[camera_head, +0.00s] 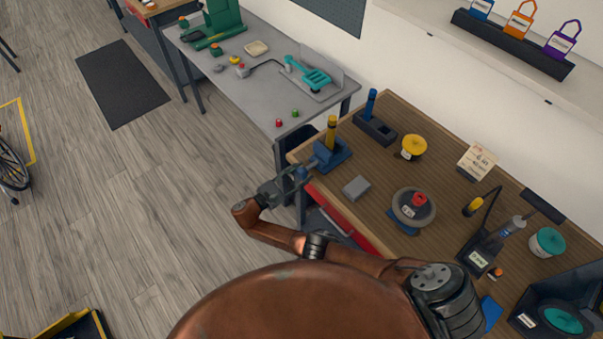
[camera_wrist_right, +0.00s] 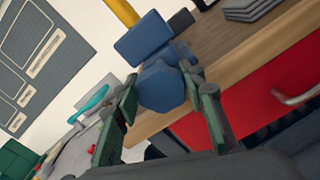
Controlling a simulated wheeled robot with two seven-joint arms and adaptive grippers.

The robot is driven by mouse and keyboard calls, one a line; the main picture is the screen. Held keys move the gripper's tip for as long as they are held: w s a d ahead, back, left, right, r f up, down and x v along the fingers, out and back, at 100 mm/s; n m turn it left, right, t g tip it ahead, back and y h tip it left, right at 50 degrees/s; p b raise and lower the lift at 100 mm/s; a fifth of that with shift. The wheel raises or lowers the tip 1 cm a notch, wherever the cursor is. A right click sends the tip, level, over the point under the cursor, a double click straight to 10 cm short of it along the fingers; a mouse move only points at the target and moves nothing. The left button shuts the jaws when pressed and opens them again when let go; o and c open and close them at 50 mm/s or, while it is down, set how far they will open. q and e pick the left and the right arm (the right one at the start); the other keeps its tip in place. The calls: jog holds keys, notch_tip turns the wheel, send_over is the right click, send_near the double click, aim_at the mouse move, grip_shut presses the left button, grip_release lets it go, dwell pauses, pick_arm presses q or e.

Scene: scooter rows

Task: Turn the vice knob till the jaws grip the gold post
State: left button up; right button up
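The blue vice (camera_head: 334,157) sits at the near left corner of the wooden bench, with the gold post (camera_head: 331,128) upright in it. In the right wrist view the post (camera_wrist_right: 122,12) rises behind the blue front jaw (camera_wrist_right: 143,38). Whether a gap remains between jaws and post cannot be told. The blue vice knob (camera_wrist_right: 162,88) faces my right wrist camera. My right gripper (camera_head: 300,175) is at the knob, one finger on each side. In the wrist view the fingers (camera_wrist_right: 163,82) appear to touch both sides of it. My left gripper is not in view.
A grey block (camera_head: 356,187) and a round grey dish (camera_head: 397,210) lie on the bench right of my gripper. A blue post in a dark holder (camera_head: 376,127) stands behind the vice. The grey table (camera_head: 262,94) is beyond. A red drawer front (camera_wrist_right: 250,105) lies below the bench edge.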

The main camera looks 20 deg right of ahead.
jog(key=o, duration=0.5)
jog(key=shift+c, duration=0.2)
jog(key=v, duration=0.7)
jog(key=shift+a, duration=0.25)
jog(key=shift+r, duration=0.1)
